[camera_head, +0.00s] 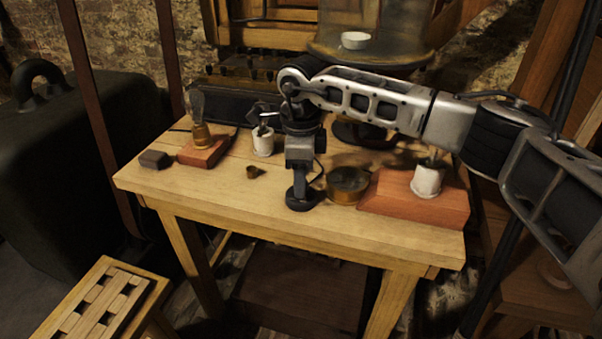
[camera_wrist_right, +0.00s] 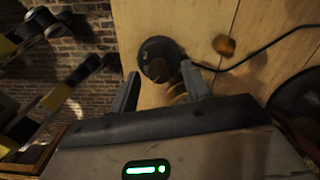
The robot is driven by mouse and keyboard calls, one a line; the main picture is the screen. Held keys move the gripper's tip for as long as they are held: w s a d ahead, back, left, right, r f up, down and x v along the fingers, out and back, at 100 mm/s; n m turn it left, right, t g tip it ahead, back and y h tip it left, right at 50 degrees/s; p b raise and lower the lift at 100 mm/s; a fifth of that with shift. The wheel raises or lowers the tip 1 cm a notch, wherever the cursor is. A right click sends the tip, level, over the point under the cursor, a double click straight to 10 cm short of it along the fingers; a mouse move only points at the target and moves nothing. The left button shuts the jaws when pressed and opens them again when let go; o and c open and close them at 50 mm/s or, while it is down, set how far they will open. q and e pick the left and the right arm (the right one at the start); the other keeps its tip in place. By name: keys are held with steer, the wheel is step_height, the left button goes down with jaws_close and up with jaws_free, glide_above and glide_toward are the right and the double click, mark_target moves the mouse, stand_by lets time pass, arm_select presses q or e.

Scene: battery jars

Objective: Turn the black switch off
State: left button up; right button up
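The black switch (camera_head: 303,204) appears as a round dark base on the table near its front edge. In the right wrist view, a round black piece (camera_wrist_right: 158,56) lies just beyond the fingertips, with a darker raised middle. My right gripper (camera_head: 300,183) points down over the switch. In its wrist view the two fingers (camera_wrist_right: 161,86) are apart, with nothing visibly clamped between them. The gripper partly hides the switch; contact and the lever's position cannot be told. My left gripper is not in view.
A round brass dish (camera_head: 347,187) stands close right of the switch. A white jar (camera_head: 428,180) stands on a reddish wooden block (camera_head: 388,202).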

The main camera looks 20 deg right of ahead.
step_height(320, 180, up, 16)
stand_by(0.6)
